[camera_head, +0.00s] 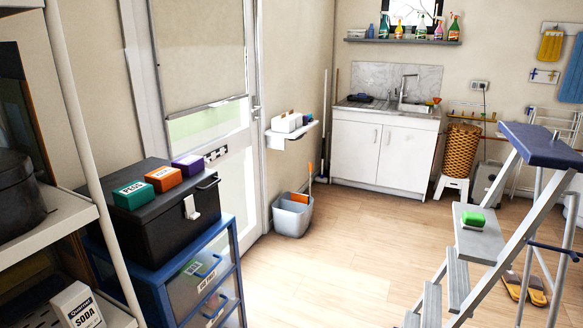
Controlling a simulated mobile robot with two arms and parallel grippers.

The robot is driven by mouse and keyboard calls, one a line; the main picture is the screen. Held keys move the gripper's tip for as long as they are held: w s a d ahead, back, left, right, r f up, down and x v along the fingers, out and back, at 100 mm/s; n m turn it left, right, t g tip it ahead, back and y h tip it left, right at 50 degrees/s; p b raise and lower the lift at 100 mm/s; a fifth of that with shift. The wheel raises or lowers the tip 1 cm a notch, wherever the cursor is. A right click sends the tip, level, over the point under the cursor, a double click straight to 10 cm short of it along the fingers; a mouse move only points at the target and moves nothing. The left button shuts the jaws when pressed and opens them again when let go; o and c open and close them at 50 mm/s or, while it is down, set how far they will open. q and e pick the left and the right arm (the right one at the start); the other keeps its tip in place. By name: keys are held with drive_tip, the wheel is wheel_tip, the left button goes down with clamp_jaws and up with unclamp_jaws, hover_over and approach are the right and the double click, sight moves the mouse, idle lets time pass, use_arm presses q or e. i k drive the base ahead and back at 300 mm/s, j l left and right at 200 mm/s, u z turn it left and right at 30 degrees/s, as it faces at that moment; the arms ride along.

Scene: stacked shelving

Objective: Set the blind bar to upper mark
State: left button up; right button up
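A beige roller blind (198,52) hangs over the glazed white door in the left half of the head view. Its pale bottom bar (206,106) lies across the door window, tilted slightly in the picture by perspective. A strip of bare glass (200,124) shows below the bar. A small black-and-white marking (216,153) sits on the door below the glass; I cannot tell what it stands for. I make out no clear upper mark beside the blind. Neither of my grippers is in view.
A black chest (165,222) with small coloured boxes stands on a blue drawer frame before the door. A white shelf unit (70,110) stands at left, a grey bin (292,214) by the door, a stepladder (480,245) at right. The middle floor is clear.

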sight(214, 104)
drive_tip(key=i+l+u, duration=0.1)
drive_tip(key=i+u, duration=0.25)
drive_tip(key=i, duration=0.25)
drive_tip(key=i+l+u, duration=0.3)
drive_tip(key=i, duration=0.25)
drive_tip(key=i+l+u, duration=0.35)
drive_tip(key=i, duration=0.2)
